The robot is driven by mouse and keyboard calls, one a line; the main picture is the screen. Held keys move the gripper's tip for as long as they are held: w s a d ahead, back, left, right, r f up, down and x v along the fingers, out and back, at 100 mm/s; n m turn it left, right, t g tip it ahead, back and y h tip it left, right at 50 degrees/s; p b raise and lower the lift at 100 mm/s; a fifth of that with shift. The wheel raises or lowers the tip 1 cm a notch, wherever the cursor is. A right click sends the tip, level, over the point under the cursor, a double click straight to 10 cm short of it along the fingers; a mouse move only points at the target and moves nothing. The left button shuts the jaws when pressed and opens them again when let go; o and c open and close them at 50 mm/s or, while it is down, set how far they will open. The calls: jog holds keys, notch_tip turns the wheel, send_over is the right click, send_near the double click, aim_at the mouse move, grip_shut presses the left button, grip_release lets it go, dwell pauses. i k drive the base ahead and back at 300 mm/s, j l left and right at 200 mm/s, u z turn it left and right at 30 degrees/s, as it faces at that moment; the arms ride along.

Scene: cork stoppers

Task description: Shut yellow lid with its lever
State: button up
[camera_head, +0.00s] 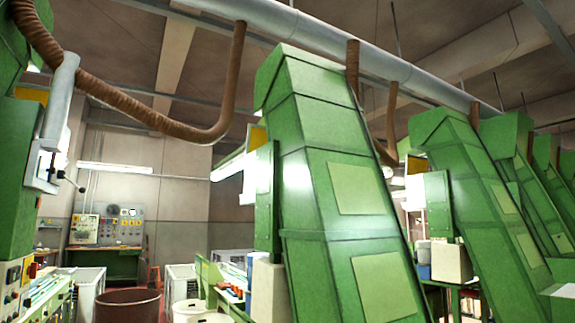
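A yellow panel (31,95) shows at the upper left, partly hidden behind a grey metal duct (62,100) on a green machine. Below it, a small dark rod with a knob (70,181) sticks out to the right of a grey box. A second yellow panel (257,134) shows behind the near green conveyor, and a third (416,165) farther right. I cannot tell which of these is the lid, whether it is open, or whether the rod is its lever.
Tall green inclined conveyors (335,180) fill the middle and right. A brown bin (128,304) and white crates (180,285) stand at the lower left. A control panel (108,225) is on the back wall. Brown hoses (140,117) hang overhead.

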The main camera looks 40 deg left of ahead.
aim_at(81, 189)
jog(key=u, duration=2.05)
jog(key=j+u, duration=0.45)
jog(key=i+j+u, duration=0.15)
jog(key=j+u, duration=0.3)
jog(key=i+j+u, duration=0.2)
jog(key=j+u, duration=0.15)
jog(key=u, duration=0.15)
jog(key=i+j+u, duration=0.2)
jog(key=j+u, duration=0.25)
jog(key=i+j+u, duration=0.35)
jog(key=u, duration=0.15)
jog(key=i+j+u, duration=0.3)
jog(key=u, duration=0.2)
jog(key=i+u, duration=0.5)
jog(key=i+z, duration=0.1)
jog(key=i, duration=0.75)
jog(key=i+j, duration=0.2)
jog(key=i, duration=0.7)
jog(key=i+l+z, duration=0.1)
jog(key=i+z, duration=0.15)
jog(key=z, duration=0.15)
jog(key=i+z, duration=0.55)
jog(key=z, duration=0.2)
jog(key=i+j+z, duration=0.1)
jog(key=i+z, duration=0.15)
jog(key=z, duration=0.15)
jog(key=i+l+z, duration=0.2)
jog(key=i+z, duration=1)
jog(key=k, duration=0.05)
